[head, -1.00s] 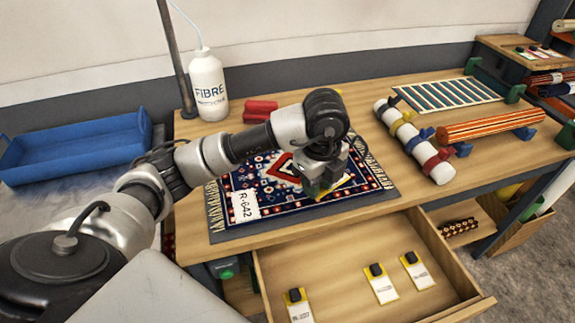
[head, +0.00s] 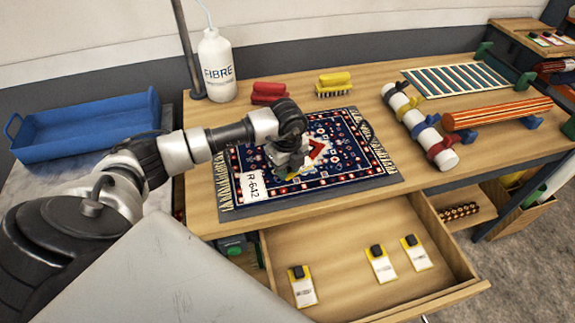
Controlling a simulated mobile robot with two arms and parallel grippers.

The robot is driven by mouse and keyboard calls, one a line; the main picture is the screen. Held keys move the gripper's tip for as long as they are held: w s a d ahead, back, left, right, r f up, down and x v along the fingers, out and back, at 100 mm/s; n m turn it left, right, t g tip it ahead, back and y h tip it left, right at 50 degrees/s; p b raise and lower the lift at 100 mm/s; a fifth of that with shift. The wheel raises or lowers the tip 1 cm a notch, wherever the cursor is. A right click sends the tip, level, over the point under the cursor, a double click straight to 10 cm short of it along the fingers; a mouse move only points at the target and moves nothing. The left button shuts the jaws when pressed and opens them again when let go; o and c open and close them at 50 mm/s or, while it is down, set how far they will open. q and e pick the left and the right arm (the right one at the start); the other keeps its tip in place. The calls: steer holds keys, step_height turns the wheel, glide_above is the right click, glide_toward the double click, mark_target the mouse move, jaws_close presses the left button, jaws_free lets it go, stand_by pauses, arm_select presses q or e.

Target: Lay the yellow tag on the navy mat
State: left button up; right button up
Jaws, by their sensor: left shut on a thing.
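My left gripper (head: 288,172) points down over the left-middle part of a navy and red patterned rug (head: 345,160). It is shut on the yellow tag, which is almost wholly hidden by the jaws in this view. I cannot tell whether the tag touches the rug. The rug lies on a dark mat (head: 240,212), whose edge shows along the front; this looks like the navy mat. A white label reading R-642 (head: 253,187) lies on the rug's left end. My right gripper is not in view.
An open drawer (head: 345,305) below holds three yellow-edged tags (head: 379,263). Behind stand a white FIBRE bottle (head: 217,65), a red brush (head: 268,92) and a yellow brush (head: 333,84). A white roll with coloured straps (head: 420,125) lies right of the mat. A blue tray (head: 85,128) is at left.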

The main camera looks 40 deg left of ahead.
arm_select(q)
steer(key=shift+f, duration=0.25)
steer(key=o, duration=0.9)
steer(key=shift+r, duration=0.3)
step_height(320, 180, up, 12)
steer(key=b, duration=0.1)
steer(key=shift+f, duration=0.1)
